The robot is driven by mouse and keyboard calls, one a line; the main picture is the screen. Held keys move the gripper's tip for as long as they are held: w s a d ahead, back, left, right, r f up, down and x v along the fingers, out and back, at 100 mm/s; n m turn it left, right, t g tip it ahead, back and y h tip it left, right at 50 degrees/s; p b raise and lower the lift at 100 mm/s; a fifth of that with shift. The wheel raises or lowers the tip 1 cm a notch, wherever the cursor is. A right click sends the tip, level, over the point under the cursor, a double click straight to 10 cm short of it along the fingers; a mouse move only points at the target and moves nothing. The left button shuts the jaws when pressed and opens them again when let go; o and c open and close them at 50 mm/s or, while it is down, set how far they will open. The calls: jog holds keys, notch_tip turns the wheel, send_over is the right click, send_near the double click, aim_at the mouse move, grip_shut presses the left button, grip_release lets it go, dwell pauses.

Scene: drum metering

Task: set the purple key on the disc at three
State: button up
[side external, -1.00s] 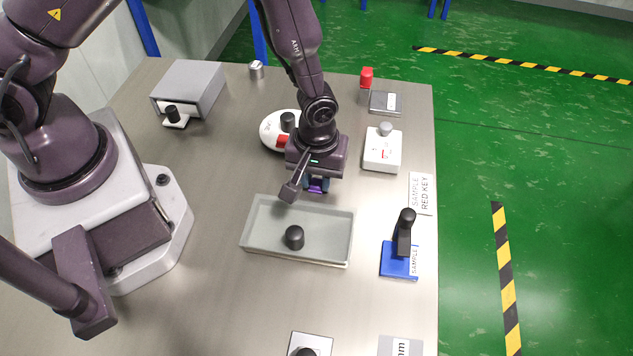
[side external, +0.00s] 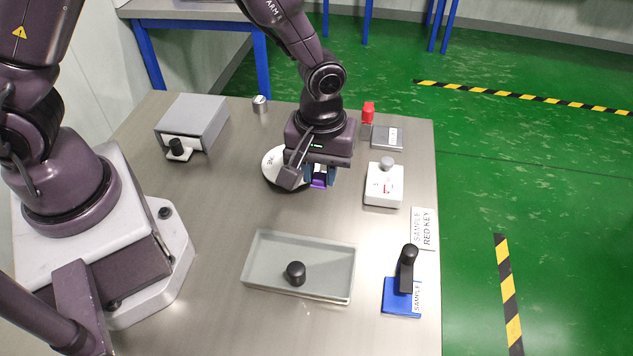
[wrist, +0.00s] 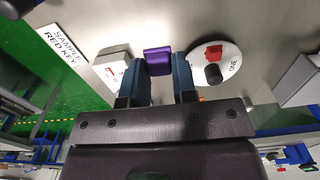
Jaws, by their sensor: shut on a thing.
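My gripper (side external: 318,180) is shut on the purple key (side external: 320,178), held between its blue fingers. In the wrist view the purple key (wrist: 158,61) sticks out past the fingertips. The round white disc (side external: 273,168) lies just left of and behind my gripper, partly hidden by it. In the wrist view the disc (wrist: 232,55) shows to the right of the key, clear of it. The disc carries a red piece (wrist: 214,52), a black knob (wrist: 213,73) and the word ONE. I cannot see a mark for three.
A shallow grey tray (side external: 262,240) with a black knob stands in front. A white box (side external: 383,190) with a grey knob is to the right. A blue block (side external: 402,300) with a black handle and a SAMPLE RED KEY sign (side external: 424,228) are near the right edge. A grey box (side external: 195,118) is at left.

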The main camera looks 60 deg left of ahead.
jog(key=s+a+r+n, duration=0.5)
jog(key=s+a+n, duration=0.5)
jog(key=n, duration=0.8)
jog(key=w+f, duration=0.3)
jog(key=w, duration=0.1)
jog(key=w+f, duration=0.3)
jog(key=w, duration=0.2)
jog(key=w+a+f, duration=0.1)
jog(key=w+f, duration=0.2)
jog(key=w, duration=0.2)
jog(key=shift+w+f, duration=0.1)
jog(key=shift+f, duration=0.1)
jog(key=shift+w+f, duration=0.15)
jog(key=shift+f, duration=0.05)
jog(key=shift+w+f, duration=0.2)
jog(key=shift+f, duration=1.55)
